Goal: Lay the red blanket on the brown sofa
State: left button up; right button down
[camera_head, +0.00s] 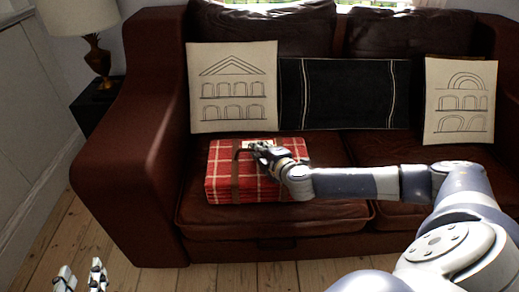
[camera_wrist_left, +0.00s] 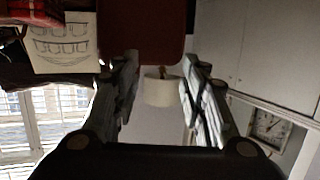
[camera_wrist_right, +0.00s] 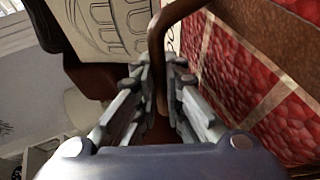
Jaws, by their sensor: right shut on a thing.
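The folded red plaid blanket (camera_head: 226,172) lies on the left seat of the brown sofa (camera_head: 140,180), with a brown strap and handle around it. My right gripper (camera_head: 258,150) is at the top of the blanket. In the right wrist view its fingers (camera_wrist_right: 160,95) are shut on the brown handle (camera_wrist_right: 160,50), with the red blanket (camera_wrist_right: 250,85) beside them. My left gripper (camera_head: 82,278) is low at the left, over the floor and away from the sofa. Its fingers (camera_wrist_left: 160,95) are spread apart with nothing between them in the left wrist view.
Two cream cushions with building drawings (camera_head: 233,88) (camera_head: 460,100) and a black cushion (camera_head: 340,92) stand against the sofa back. A lamp (camera_head: 85,35) stands on a dark side table (camera_head: 95,105) at the left. The floorboards (camera_head: 60,225) in front are clear.

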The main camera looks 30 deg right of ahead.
jog(key=c, duration=1.9)
grip_release()
jog(key=shift+o, duration=1.1)
jog(key=shift+s+r, duration=0.1)
